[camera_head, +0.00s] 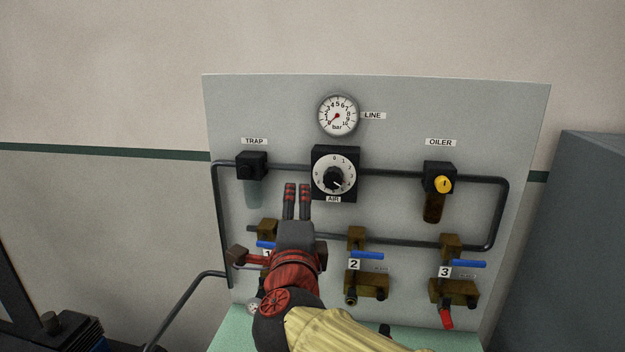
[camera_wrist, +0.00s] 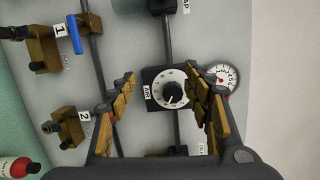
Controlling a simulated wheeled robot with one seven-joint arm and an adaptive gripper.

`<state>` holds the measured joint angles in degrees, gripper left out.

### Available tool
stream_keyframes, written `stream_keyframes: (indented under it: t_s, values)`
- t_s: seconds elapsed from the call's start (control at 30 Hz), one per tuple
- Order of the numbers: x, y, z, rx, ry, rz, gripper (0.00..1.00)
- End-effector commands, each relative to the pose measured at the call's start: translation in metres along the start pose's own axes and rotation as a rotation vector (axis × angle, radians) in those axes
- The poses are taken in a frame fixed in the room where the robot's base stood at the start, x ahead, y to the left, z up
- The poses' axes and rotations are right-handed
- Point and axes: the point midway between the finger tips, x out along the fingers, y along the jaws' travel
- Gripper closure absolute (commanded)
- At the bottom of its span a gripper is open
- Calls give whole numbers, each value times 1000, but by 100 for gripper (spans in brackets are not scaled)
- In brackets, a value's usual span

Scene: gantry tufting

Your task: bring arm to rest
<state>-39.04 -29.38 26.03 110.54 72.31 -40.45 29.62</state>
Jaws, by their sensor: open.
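My gripper (camera_head: 297,203) is open and empty in front of the grey panel (camera_head: 400,105), its fingers pointing up just below and left of the black AIR regulator (camera_head: 334,174) with its white numbered dial. In the wrist view the two fingers of my gripper (camera_wrist: 166,98) are spread apart, and the AIR dial (camera_wrist: 170,89) shows between them. I see no finger touching the dial, though the exact gap is hard to judge. My arm reaches up from the bottom of the head view and hides part of valve 1.
The panel carries a line gauge (camera_head: 338,116), a trap (camera_head: 252,166), an oiler (camera_head: 438,186) and pipes. Blue-handled valves 2 (camera_head: 366,254) and 3 (camera_head: 467,263) stick out below. A grey cabinet (camera_head: 585,240) stands at right. A red-capped bottle (camera_wrist: 18,166) shows in the wrist view.

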Motion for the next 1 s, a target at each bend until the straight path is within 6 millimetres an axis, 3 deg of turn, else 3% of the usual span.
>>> stream_keyframes:
  t_s: [0.1,0.2,0.33,0.43,0.57,0.73,0.9,1.0]
  values:
    - [-12,31,53,-205,-224,56,50]
    - [-36,58,86,-395,-414,91,50]
    - [-72,99,99,-648,-624,145,50]
    - [-102,135,87,-848,-762,201,50]
    - [-142,182,42,-1101,-908,309,50]
    - [-190,229,-42,-1362,-1022,499,50]
    - [-234,252,-138,-1518,-1023,723,50]
    - [-248,251,-184,-1546,-946,818,50]
